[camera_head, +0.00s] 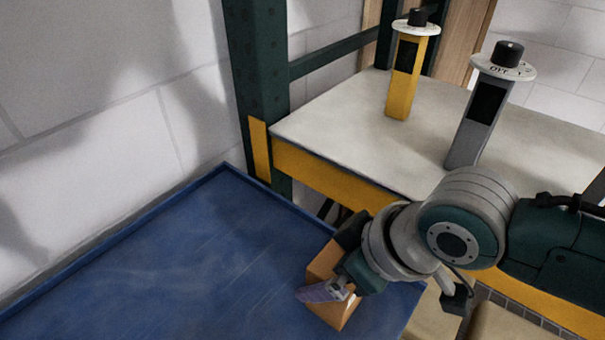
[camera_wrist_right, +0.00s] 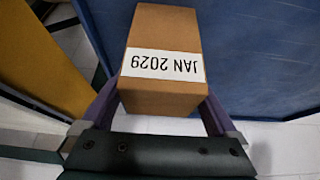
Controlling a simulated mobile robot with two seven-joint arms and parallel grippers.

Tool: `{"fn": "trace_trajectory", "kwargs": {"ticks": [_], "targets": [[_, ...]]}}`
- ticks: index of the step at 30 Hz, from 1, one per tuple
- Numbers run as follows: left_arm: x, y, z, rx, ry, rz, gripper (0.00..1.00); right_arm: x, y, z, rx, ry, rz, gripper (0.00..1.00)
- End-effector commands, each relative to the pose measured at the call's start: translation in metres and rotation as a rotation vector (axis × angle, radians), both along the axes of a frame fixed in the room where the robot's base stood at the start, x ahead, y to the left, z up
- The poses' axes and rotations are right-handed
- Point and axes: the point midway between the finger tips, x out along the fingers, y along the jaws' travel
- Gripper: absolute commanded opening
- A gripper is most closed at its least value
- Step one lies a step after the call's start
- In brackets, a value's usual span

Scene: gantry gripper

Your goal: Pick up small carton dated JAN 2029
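A small brown carton (camera_head: 328,312) is at the right side of the blue surface in the head view. In the right wrist view the carton (camera_wrist_right: 165,30) fills the upper middle, and its white label reads JAN 2029, upside down. My right gripper (camera_head: 325,282) is at the carton, with a purple finger across its near side. In the right wrist view the right gripper (camera_wrist_right: 163,98) has one finger against each side of the carton and appears shut on it. The fingertips are partly hidden by the carton. My left gripper is not in view.
The blue surface (camera_head: 180,265) has a raised rim along the wall and is otherwise clear. Behind it, a pale table (camera_head: 345,125) with a yellow edge bears a yellow post (camera_head: 402,95) and a grey post (camera_head: 465,140). A dark green upright (camera_head: 255,75) stands at the corner.

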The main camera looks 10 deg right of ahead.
Motion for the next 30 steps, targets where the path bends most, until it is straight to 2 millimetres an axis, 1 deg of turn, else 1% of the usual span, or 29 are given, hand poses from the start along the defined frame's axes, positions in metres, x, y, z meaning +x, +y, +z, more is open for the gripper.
{"fn": "trace_trajectory", "kwargs": {"ticks": [1,2,23,30], "targets": [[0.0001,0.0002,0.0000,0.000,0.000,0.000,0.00,-0.0002,-0.0001,0.0000,0.000,0.000,0.000,0.88],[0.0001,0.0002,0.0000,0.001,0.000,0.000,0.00,-0.0002,-0.0001,0.0000,0.000,0.000,0.000,0.84],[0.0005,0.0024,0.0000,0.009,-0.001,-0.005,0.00,-0.0003,-0.0004,0.0000,0.000,0.001,-0.001,0.06],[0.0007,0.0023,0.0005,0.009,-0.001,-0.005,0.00,0.0003,0.0000,0.0014,0.002,-0.001,-0.001,0.05]]}}
